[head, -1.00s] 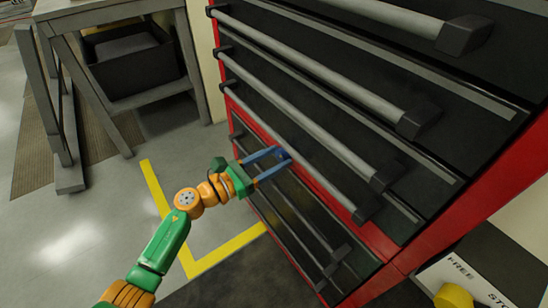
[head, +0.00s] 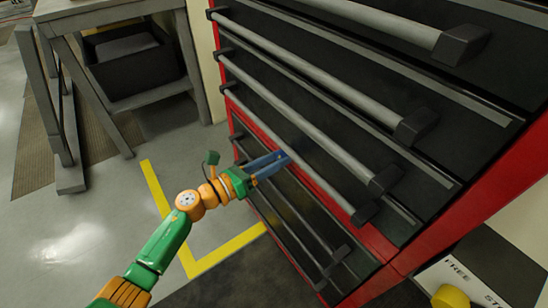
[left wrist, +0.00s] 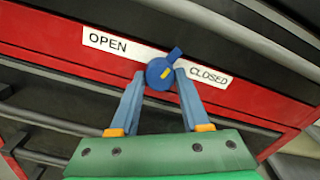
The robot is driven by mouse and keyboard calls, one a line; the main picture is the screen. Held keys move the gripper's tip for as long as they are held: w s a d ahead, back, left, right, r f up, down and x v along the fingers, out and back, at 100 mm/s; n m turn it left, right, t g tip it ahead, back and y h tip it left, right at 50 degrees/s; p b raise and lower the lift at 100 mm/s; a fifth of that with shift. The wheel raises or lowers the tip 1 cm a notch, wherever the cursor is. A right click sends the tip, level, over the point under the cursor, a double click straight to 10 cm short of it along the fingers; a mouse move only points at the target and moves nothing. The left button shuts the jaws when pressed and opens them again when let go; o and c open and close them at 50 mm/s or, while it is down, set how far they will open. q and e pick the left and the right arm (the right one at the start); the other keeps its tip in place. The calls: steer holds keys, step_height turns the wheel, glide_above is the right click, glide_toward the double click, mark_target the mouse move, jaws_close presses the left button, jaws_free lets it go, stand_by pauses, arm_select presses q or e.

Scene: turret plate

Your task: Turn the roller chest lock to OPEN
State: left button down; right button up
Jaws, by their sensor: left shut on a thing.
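The roller chest (head: 400,235) is red with dark drawers and long grey bar handles. Its lock shows in the left wrist view as a round blue knob (left wrist: 154,80) with a short tab and a yellow mark. The tab points up and slightly right, between the OPEN label (left wrist: 108,43) on the left and the CLOSED label (left wrist: 209,76) on the right. My left gripper (left wrist: 160,78) is shut on the knob, one finger on each side. In the head view my left gripper (head: 286,157) is at the chest front and hides most of the knob.
A grey bench (head: 185,50) with a dark bin (head: 130,85) stands at the left. A yellow floor line (head: 228,251) runs below my arm. At the lower right, a yellow knob (head: 450,297) sits by a plate marked FREE and STOP. Open floor lies left of the chest.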

arm_select(q)
steer(key=n+p, duration=0.3)
steer(key=n, duration=0.9)
steer(key=shift+n, duration=0.4)
steer(key=shift+d, duration=0.1)
steer(key=shift+c, duration=1.8)
jaws_free()
steer(key=shift+s, duration=0.1)
steer(key=shift+r, duration=0.1)
steer(key=p+v, duration=0.1)
steer(key=v, duration=0.6)
